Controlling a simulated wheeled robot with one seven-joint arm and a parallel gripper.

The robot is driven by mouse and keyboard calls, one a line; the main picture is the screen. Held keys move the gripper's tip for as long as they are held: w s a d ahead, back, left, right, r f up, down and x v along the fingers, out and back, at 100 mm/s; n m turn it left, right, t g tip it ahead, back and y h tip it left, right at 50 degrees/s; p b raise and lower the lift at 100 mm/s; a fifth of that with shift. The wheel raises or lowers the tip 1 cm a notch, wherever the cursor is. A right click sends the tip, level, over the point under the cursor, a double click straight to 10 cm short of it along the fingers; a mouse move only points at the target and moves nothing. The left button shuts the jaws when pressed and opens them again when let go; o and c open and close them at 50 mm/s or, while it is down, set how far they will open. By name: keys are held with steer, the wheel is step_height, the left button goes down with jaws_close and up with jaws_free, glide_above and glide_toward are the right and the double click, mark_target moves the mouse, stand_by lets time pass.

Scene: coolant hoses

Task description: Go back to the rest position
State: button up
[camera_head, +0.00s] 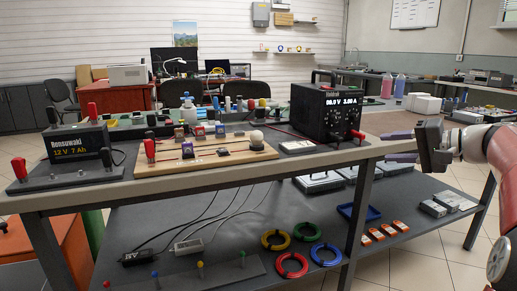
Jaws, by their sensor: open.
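My gripper (401,146) is at the right of the head view, beside the right end of the workbench (300,166). Its two dark purplish fingers point left, one above the other, with a gap between them. I see nothing held between them. My white and red arm reaches in from the right edge. No earlier pose of the arm shows for comparison.
The bench carries a battery (77,143), a wooden board (205,155) and a black power supply (325,112). The lower shelf holds coloured rings, including a red one (291,265), and a blue tray (359,212). Tiled floor (425,245) is clear at lower right.

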steer(key=s+a+f+n+g+h, duration=0.1)
steer(key=s+a+f, duration=0.15)
steer(key=a, duration=0.25)
steer(key=s+a+f+g+h+p, duration=0.1)
steer(key=s+a+f+g+h, duration=0.1)
steer(key=s+a, duration=0.25)
steer(key=s+a+f+n+g+h, duration=0.1)
steer(key=s+a+f, duration=0.15)
steer(key=a, duration=0.25)
steer(key=s+a+f+n+h+p, duration=0.1)
steer(key=s+f+n+h, duration=0.1)
steer(key=s+f, duration=0.4)
steer(key=s+a+f+n+g+h, duration=0.1)
steer(key=s+f+h, duration=0.3)
steer(key=s, duration=1)
step_height(320, 180, down, 2)
steer(key=shift+f+n+p, duration=0.1)
steer(key=shift+n+p, duration=0.3)
steer(key=shift+n, duration=0.3)
steer(key=shift+c, duration=0.2)
